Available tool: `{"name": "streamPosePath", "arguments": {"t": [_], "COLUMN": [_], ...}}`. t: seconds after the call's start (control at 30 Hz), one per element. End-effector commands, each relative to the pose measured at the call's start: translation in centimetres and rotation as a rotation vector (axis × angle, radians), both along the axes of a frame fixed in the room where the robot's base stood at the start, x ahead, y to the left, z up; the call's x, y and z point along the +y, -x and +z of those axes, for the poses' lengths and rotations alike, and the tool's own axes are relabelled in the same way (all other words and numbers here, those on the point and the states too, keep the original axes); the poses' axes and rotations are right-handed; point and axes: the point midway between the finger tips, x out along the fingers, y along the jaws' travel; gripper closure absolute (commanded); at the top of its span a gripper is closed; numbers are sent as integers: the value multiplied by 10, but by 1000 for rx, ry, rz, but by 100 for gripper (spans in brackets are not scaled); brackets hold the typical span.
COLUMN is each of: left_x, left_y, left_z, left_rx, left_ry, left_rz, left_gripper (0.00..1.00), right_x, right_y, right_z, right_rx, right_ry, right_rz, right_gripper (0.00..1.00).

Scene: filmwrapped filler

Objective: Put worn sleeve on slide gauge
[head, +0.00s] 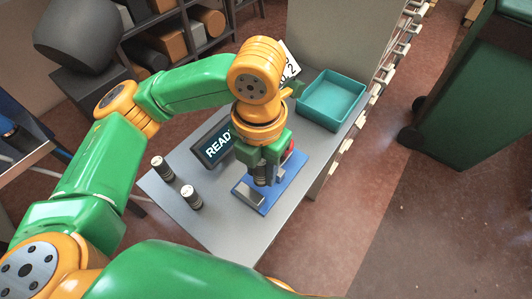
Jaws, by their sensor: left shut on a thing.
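My left gripper (264,168) points down over the table and is shut on a dark ribbed cylinder, the sleeve (264,177). The blue slide gauge (271,203) lies on the grey table right under and around the gripper, with a grey metal piece at its left end. I cannot tell whether the sleeve touches the gauge. The gripper hides part of the gauge. My right gripper is not in view.
A dark display (213,147) reading "READ", partly hidden, stands behind the gauge. An open teal bin (332,117) sits at the table's back right. A numbered white card (290,62) is partly behind my arm. The table's front left (222,232) is clear.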

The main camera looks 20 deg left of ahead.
Motion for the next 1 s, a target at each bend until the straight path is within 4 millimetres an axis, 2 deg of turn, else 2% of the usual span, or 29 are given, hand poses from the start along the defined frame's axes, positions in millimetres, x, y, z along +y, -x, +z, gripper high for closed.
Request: {"name": "streamPosePath", "arguments": {"t": [0.13,0.3,0.63,0.67,0.73,0.77,1.0], "left_x": [7,6,5,5,5,5,5], "left_y": [-13,-13,-13,-13,-13,-13,-13], "left_z": [-21,-45,-50,-49,-49,-49,-49], "left_rx": [4,0,-1,-1,-2,-2,-2], "left_ry": [-2,-1,1,1,2,2,2], "left_rz": [2,-2,-2,-2,-2,-2,-2], "left_gripper": [100,100,100,58,39,34,34], "right_x": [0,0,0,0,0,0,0], "right_y": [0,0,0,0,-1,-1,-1], "right_z": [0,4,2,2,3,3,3], "right_rx": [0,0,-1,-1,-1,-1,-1], "right_ry": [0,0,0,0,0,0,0], "right_rz": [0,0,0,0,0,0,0], "right_gripper": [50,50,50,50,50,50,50]}}
